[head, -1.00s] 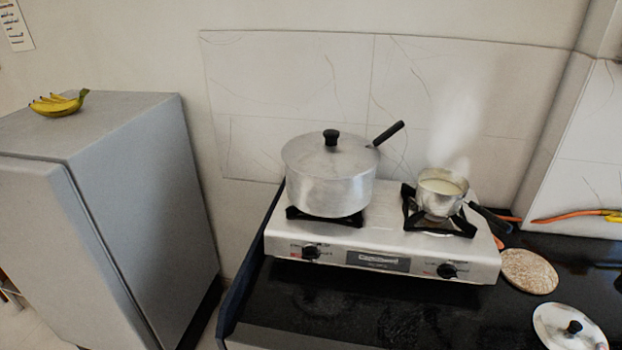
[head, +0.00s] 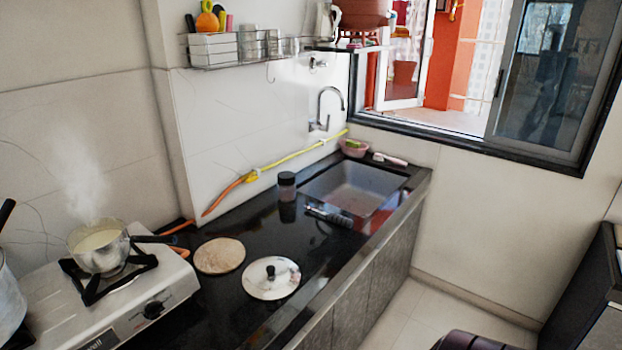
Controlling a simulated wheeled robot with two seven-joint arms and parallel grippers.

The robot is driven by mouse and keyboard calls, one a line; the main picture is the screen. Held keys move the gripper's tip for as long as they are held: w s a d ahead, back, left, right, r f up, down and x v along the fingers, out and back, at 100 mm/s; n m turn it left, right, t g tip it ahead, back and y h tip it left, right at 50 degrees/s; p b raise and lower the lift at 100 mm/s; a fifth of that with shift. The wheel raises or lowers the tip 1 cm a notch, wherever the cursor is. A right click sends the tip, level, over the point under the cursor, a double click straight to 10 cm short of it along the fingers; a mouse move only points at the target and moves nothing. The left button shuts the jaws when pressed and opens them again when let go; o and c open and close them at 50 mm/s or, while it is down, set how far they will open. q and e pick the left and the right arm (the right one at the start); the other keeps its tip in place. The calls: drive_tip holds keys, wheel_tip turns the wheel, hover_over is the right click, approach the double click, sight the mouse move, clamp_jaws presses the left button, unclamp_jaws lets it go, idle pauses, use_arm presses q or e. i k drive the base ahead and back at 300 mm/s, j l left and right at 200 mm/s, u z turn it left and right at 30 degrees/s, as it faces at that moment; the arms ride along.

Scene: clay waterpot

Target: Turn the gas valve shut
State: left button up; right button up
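An orange hose (head: 226,192) runs up the tiled wall from behind the gas stove (head: 150,290). It meets a yellow pipe (head: 300,156) at a small yellow fitting (head: 252,175), which looks like the gas valve. The fitting is too small to tell how its handle is set. A stove knob (head: 154,309) shows on the stove's front. A small pan (head: 98,247) of pale liquid sits on the right burner, with steam rising above it. Neither of my grippers is in view.
On the black counter are a round board (head: 219,256), a lid with a black knob (head: 271,278) and a dark jar (head: 287,186). A sink (head: 350,188) with a tap (head: 326,110) is beyond. Open floor (head: 400,310) lies right of the counter. A shelf (head: 255,62) hangs above.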

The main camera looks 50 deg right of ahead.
sight(250, 179)
drive_tip(key=z, duration=1.25)
drive_tip(key=u, duration=0.4)
drive_tip(key=i+l+u, duration=0.1)
drive_tip(key=l+u, duration=0.2)
drive_tip(key=i+l+u, duration=0.1)
drive_tip(key=l+u, duration=0.5)
drive_tip(key=i+l, duration=0.05)
